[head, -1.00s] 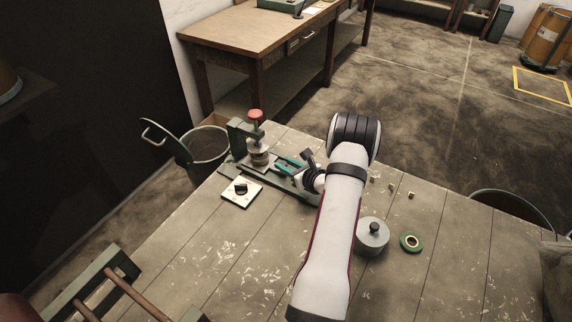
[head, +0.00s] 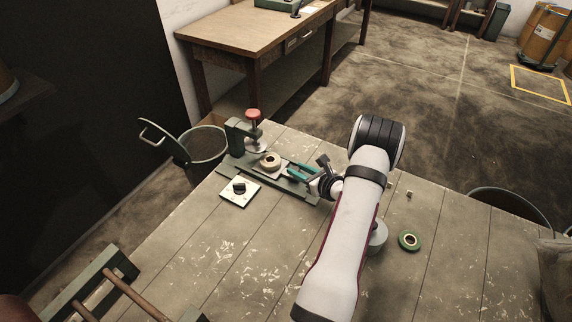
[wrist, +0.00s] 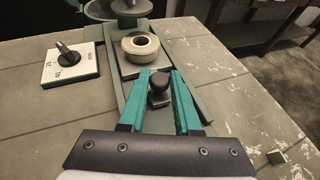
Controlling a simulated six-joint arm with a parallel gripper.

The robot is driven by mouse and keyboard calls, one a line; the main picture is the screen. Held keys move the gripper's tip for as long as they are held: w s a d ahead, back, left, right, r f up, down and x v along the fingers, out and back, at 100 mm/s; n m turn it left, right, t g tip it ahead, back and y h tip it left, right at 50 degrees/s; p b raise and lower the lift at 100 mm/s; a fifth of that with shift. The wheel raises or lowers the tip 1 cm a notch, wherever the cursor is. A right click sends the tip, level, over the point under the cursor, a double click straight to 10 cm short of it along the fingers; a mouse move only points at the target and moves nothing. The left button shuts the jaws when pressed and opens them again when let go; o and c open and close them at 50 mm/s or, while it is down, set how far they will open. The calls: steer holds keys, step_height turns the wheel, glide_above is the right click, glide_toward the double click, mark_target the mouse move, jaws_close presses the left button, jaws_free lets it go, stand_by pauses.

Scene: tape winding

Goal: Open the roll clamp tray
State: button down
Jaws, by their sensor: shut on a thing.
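The roll clamp tray (head: 283,174) is a grey sliding plate on a green rail base, carrying a cream tape roll (head: 270,160). In the wrist view the tray (wrist: 143,70) lies ahead of my gripper with the roll (wrist: 140,46) on it. My gripper (head: 296,171) has teal fingers, which show in the wrist view on either side of the tray's dark knob (wrist: 159,88). The fingers are shut on this knob. The clamp with its red-topped screw (head: 253,114) stands at the rail's far left end, and the roll sits clear to the right of it.
A white dial plate with a black pointer (head: 239,190) lies in front of the rail. A green tape ring (head: 409,240) and a grey lidded round weight (head: 378,237), partly behind my arm, lie at right. A bin (head: 205,145) stands beyond the table's left edge.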

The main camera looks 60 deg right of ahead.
steer(key=s, duration=0.5)
steer(key=shift+s, duration=0.35)
steer(key=c, duration=0.6)
jaws_free()
steer(key=v, duration=1.5)
steer(key=shift+s+a+r, duration=0.2)
steer(key=shift+s+a, duration=0.05)
